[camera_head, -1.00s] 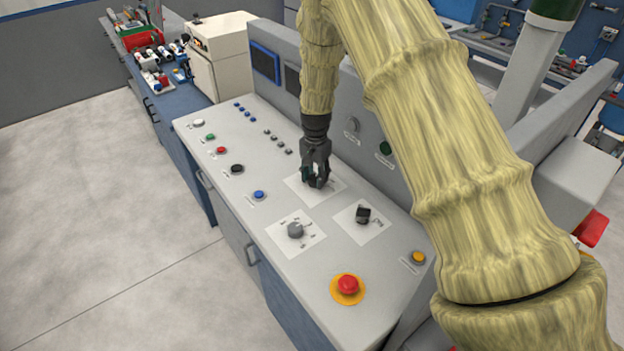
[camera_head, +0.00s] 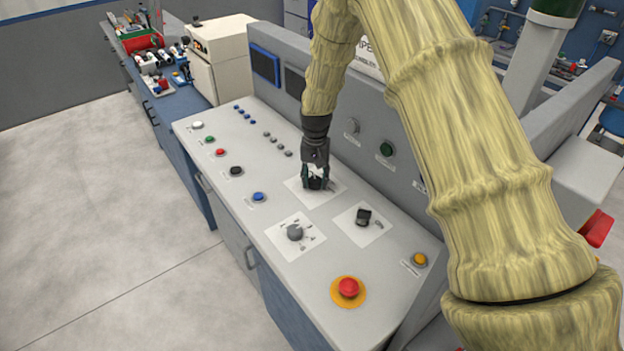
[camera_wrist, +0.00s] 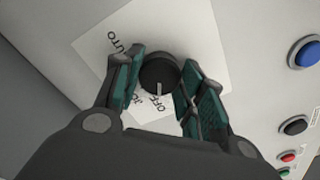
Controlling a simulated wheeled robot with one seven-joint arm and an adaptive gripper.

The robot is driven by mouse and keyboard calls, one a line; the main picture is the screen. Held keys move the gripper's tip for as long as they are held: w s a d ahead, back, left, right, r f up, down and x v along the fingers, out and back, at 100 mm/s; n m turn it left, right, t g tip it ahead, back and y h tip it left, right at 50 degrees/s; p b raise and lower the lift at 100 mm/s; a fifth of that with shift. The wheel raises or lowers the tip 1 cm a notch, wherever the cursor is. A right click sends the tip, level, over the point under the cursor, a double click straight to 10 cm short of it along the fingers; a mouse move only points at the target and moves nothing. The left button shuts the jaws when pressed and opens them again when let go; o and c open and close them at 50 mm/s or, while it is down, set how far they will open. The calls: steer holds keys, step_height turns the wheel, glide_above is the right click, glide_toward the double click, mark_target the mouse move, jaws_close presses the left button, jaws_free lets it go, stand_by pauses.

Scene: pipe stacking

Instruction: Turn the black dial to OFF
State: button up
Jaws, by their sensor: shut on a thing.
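The black dial (camera_wrist: 158,70) is round and sits on a white label plate (camera_wrist: 88,45) printed with AUTO, OFF and another word partly covered by a finger. A pale pointer line on the dial faces the OFF print. My gripper (camera_wrist: 155,77) is shut on the dial, with one teal-padded finger on each side of it. In the head view my gripper (camera_head: 318,184) comes down onto the same plate on the grey console, and its fingers mostly hide the dial there.
A grey dial (camera_head: 295,232) and a black switch (camera_head: 363,216) stand on nearby plates. A red mushroom button (camera_head: 348,287) is at the near end. A blue button (camera_head: 258,197) is to the left. The sloped back panel (camera_head: 345,105) rises behind my gripper.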

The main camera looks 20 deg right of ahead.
mark_target(316, 180)
steer(key=shift+s+f, duration=0.3)
steer(key=shift+s, duration=0.1)
steer(key=o, duration=1)
steer(key=shift+d+r, duration=0.1)
steer(key=shift+w+r, duration=0.1)
steer(key=shift+w+r, duration=0.1)
steer(key=shift+w+r, duration=0.1)
steer(key=shift+r, duration=0.5)
step_height(316, 180, up, 11)
steer(key=shift+f, duration=0.2)
